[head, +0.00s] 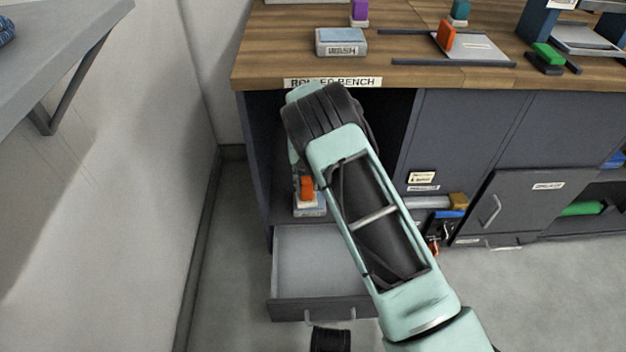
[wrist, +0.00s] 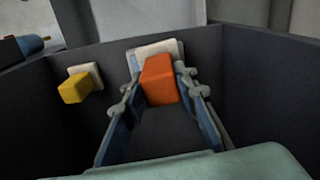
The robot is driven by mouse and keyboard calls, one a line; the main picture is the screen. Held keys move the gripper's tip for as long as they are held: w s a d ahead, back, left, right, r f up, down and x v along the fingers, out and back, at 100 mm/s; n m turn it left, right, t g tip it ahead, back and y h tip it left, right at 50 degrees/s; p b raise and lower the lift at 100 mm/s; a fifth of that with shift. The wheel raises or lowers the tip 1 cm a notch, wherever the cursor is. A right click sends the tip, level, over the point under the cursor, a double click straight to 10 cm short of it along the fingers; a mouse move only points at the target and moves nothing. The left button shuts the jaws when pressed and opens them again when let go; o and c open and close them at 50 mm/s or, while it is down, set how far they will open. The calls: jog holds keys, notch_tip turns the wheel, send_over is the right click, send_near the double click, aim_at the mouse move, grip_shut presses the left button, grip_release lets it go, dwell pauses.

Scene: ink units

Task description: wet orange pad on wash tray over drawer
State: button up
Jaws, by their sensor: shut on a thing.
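The orange pad shows in the wrist view as an orange block (wrist: 160,82) with a pale base behind it. My gripper (wrist: 160,92) is shut on it, one finger on each side. In the head view the orange pad (head: 307,188) is in the dark open bay under the bench, beside my arm, with a pale piece below it. My arm hides part of it and most of the bay. The wash tray (head: 341,48), grey with a pale blue top and a WASH label, sits on the bench top at its left. The drawer (head: 318,265) below the bay is pulled out and its visible inside is empty.
A yellow block (wrist: 76,87) on a pale base is left of the orange pad in the wrist view. The bench top (head: 275,45) also carries an orange block (head: 445,36) on a plate, a purple block (head: 359,10) and a green block (head: 548,53). A shelf (head: 60,50) juts out at left.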

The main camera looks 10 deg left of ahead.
jog(key=shift+w+r+n+b, duration=0.1)
jog(key=shift+w+n+b, duration=0.45)
jog(key=shift+w, duration=1)
jog(key=shift+d+f+b, duration=0.1)
jog(key=shift+f+b, duration=0.25)
jog(key=shift+f, duration=0.4)
jog(key=shift+f+b, duration=0.3)
jog(key=shift+f, duration=0.5)
jog(key=shift+f, duration=0.55)
jog(key=shift+r, duration=0.1)
